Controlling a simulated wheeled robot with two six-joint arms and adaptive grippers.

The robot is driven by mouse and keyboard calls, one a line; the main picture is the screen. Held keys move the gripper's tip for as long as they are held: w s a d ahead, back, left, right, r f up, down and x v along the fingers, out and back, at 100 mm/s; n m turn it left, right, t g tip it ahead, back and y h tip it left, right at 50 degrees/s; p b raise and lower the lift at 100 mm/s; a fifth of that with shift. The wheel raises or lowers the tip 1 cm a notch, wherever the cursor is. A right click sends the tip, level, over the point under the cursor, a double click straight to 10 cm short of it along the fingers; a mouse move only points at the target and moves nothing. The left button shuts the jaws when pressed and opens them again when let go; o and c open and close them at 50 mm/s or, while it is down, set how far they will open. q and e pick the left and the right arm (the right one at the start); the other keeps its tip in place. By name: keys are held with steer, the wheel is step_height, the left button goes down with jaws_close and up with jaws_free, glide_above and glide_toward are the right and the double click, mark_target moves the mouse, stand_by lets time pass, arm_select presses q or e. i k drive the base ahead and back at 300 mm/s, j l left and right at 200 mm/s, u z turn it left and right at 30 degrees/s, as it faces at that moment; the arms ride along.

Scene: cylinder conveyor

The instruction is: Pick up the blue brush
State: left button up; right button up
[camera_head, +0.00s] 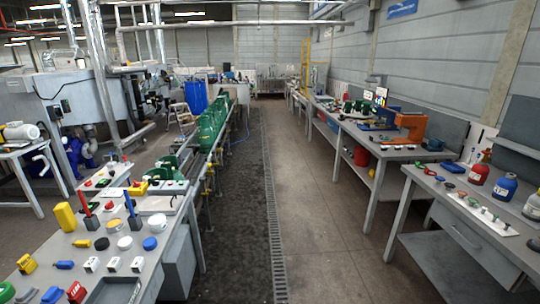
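I cannot pick out the blue brush with certainty. On the left table (100,262) there are two small blue items that are too small to identify: a flat blue piece (65,265) near the left edge and a darker blue piece (52,294) at the front. Neither of my grippers shows in the head view.
A yellow block (65,217), upright red-handled items (84,203) and a grey tray (113,291) share the left table. A conveyor with green parts (210,125) runs behind. The right table holds a blue bottle (504,187). The central floor (310,200) is clear.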

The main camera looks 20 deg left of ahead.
mark_target(127, 198)
steer(key=i+j+u, duration=0.15)
steer(key=i+u, duration=0.25)
steer(key=i, duration=0.2)
steer(key=i+u, duration=0.45)
steer(key=i, duration=0.15)
steer(key=i+l+u, duration=0.4)
steer(key=i, duration=0.15)
steer(key=j, duration=0.1)
